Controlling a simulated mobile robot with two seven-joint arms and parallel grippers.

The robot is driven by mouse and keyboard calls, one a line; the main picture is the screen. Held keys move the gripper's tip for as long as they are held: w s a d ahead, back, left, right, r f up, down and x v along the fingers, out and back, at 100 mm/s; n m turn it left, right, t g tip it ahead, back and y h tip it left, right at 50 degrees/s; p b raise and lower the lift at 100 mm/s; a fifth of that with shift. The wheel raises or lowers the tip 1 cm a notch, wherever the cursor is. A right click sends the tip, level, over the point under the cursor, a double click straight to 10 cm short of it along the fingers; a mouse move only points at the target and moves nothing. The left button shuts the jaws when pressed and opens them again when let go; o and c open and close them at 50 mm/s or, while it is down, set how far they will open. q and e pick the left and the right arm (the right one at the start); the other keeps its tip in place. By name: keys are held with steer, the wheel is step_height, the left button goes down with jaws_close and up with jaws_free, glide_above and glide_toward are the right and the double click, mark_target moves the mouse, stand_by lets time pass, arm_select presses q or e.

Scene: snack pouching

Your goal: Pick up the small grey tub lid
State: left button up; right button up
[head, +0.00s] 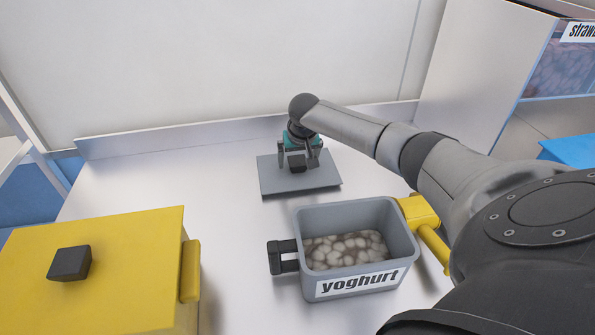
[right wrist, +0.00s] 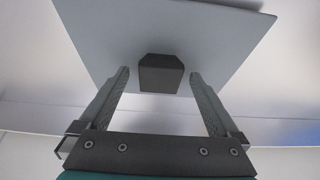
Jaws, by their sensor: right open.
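The small grey tub lid (head: 275,180) lies flat on the white worktop behind the yoghurt tub, with a dark knob (head: 297,163) on top. My right gripper (head: 298,158) is over the lid, its fingers on either side of the knob. In the right wrist view, the grey lid (right wrist: 100,45) fills the top and its dark knob (right wrist: 161,74) sits between the open fingertips of the gripper (right wrist: 158,78), with a gap on both sides. My left gripper is not in view.
An open grey tub (head: 300,225) labelled yoghurt, with pale lumpy contents, stands just in front. A yellow lidded box (head: 130,250) with a dark knob (head: 69,263) is at the lower left. A raised edge (head: 200,136) runs along the back of the worktop (head: 215,190).

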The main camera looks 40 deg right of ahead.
steer(key=c, duration=1.5)
steer(key=shift+r, duration=0.15)
